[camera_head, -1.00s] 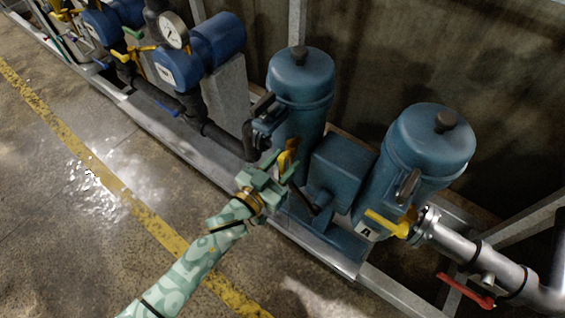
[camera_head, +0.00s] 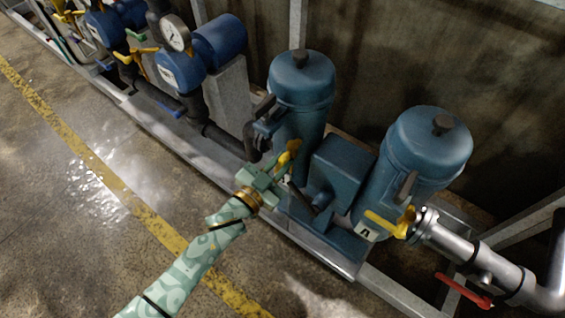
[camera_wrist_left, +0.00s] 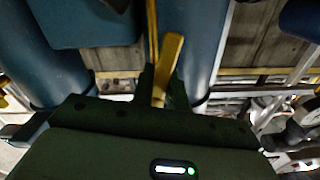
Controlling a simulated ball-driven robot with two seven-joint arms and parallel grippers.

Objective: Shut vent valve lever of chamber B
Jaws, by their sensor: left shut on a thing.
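The yellow valve lever (camera_head: 291,149) is at the front of the left blue chamber (camera_head: 303,85), which I take as chamber B because the right one carries an "A" label. My left gripper (camera_head: 277,168) is at the lever, its arm coming in from the lower left. In the left wrist view the lever (camera_wrist_left: 170,58) runs between the fingertips of the left gripper (camera_wrist_left: 161,88), which is shut on it. The fingers hide the lever's lower part in the head view. My right gripper is not in view.
The right blue chamber (camera_head: 428,150) has its own yellow lever (camera_head: 388,224) and a metal pipe (camera_head: 455,245) with a red lever (camera_head: 465,291). A blue box (camera_head: 342,165) stands between the chambers. Blue units with a gauge (camera_head: 175,33) stand left. The floor in front is clear.

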